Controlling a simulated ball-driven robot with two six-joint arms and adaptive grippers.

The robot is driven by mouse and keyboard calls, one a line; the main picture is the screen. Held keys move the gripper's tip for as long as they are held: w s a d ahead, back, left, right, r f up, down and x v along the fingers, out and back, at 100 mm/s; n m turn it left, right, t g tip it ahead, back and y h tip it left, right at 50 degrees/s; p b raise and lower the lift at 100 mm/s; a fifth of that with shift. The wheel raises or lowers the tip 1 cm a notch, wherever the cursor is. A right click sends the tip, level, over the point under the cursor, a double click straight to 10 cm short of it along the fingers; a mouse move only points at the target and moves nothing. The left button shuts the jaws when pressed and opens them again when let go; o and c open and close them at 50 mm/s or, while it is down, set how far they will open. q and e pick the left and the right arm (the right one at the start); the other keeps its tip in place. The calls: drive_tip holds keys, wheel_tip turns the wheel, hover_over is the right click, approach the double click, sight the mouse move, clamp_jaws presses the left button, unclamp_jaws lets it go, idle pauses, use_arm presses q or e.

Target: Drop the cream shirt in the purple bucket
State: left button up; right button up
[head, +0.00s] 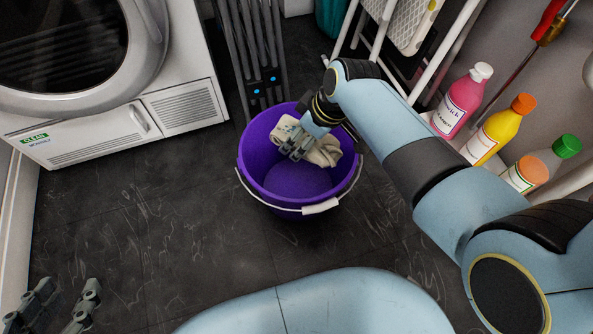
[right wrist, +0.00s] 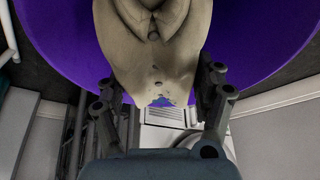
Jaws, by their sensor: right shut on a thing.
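The purple bucket (head: 300,190) stands on the dark floor in the middle of the head view, its white handle lowered at the front. The cream shirt (head: 322,152) is bunched up within the bucket's opening, near its back rim. My right gripper (head: 297,150) is over the bucket, shut on the shirt. In the right wrist view the shirt (right wrist: 150,55) hangs between the fingers of my right gripper (right wrist: 160,100), with the purple bucket (right wrist: 265,30) around it. Whether the shirt touches the bucket's floor is hidden. My left gripper (head: 60,305) is open and empty at the lower left.
A white dryer (head: 180,60) stands at the upper left. A grey folded rack (head: 252,60) is behind the bucket. Pink (head: 460,100), yellow (head: 498,130) and green-capped (head: 540,165) bottles stand at the right. The floor left of the bucket is clear.

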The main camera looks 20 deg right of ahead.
drive_tip(key=o, duration=1.4)
drive_tip(key=v, duration=1.2)
